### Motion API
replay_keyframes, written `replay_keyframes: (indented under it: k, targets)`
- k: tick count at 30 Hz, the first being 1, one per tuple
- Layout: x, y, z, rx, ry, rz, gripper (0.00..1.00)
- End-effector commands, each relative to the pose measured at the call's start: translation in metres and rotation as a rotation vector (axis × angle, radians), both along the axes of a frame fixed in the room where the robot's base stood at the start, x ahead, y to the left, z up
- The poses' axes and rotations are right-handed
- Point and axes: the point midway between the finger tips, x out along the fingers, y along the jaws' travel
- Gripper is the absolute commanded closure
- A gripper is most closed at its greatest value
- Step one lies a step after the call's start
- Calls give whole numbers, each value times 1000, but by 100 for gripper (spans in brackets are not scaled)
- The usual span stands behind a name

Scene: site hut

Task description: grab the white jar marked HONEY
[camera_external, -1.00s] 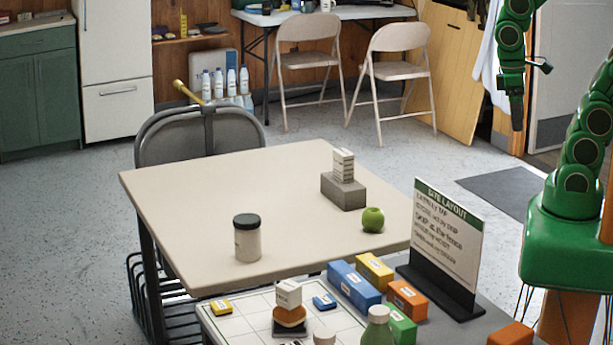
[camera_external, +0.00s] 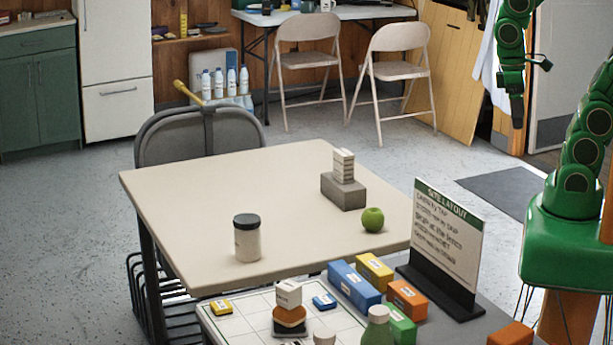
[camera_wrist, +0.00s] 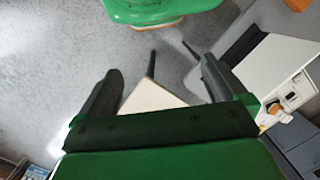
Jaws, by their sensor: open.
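A white jar with a dark lid (camera_external: 247,240) stands upright on the near part of the beige table (camera_external: 200,190). Its label is too small to read. My gripper (camera_wrist: 160,67) is open and empty in the wrist view, its two dark fingers spread apart. In the external view, my green arm hangs at the upper right, far from the jar and beyond the right side of the table. I cannot make out the jar in the wrist view.
A grey block with a stacked white piece (camera_external: 343,190) and a green apple (camera_external: 373,219) stand on the table's right side. A sign (camera_external: 445,240), coloured boxes and a green bottle (camera_external: 378,328) crowd the nearer surface. Table space around the jar is clear.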

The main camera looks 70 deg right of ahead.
Motion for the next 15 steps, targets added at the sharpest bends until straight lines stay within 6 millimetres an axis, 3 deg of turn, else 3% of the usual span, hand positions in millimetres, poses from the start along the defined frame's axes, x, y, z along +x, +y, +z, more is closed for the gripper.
replay_keyframes:
  k: [1,8,15]
  targets:
    - [1,-16,4,-49,8,-41,2]
    - [2,-16,40,-50,6,-42,2]
    - [23,6,43,13,27,-86,2]
